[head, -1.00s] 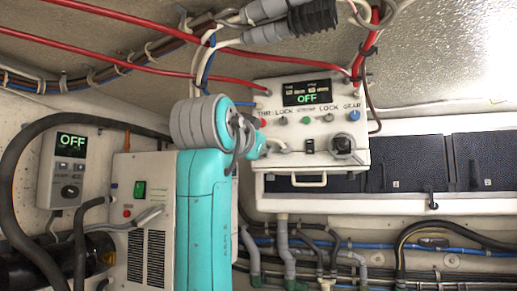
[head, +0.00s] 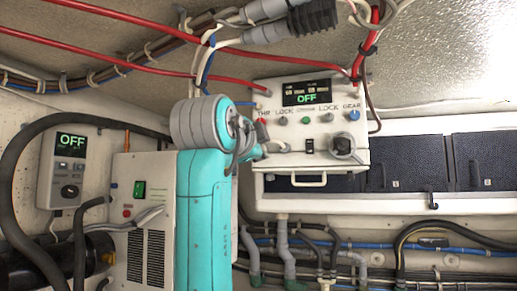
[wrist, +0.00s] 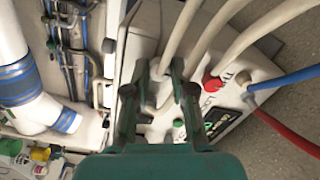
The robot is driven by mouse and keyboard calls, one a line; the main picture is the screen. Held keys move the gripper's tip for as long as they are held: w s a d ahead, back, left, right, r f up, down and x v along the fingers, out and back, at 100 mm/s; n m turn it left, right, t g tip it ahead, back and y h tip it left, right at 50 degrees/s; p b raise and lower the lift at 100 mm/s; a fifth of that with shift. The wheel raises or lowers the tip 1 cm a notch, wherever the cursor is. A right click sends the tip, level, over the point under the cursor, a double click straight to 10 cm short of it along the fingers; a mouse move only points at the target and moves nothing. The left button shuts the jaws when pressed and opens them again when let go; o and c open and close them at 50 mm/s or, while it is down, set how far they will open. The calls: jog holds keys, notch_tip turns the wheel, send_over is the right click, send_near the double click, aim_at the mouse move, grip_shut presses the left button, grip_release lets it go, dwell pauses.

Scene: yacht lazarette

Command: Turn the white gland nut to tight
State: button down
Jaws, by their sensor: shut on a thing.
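The white gland nut (wrist: 158,74) sits where a pale cable enters the white control box, between my fingertips in the wrist view. It is small and partly hidden by the fingers, so its turn position cannot be read. My gripper (wrist: 160,68) is shut on it. The box display (head: 307,98) reads OFF.
Red cables (head: 120,62) cross overhead. A white cabinet with a green switch (head: 140,189) stands at left, by a wall unit (head: 70,142) reading OFF.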

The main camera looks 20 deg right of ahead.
jog(key=shift+m, duration=0.5)
jog(key=shift+f, duration=0.1)
jog(key=c, duration=1)
grip_release()
jog(key=v, duration=1.2)
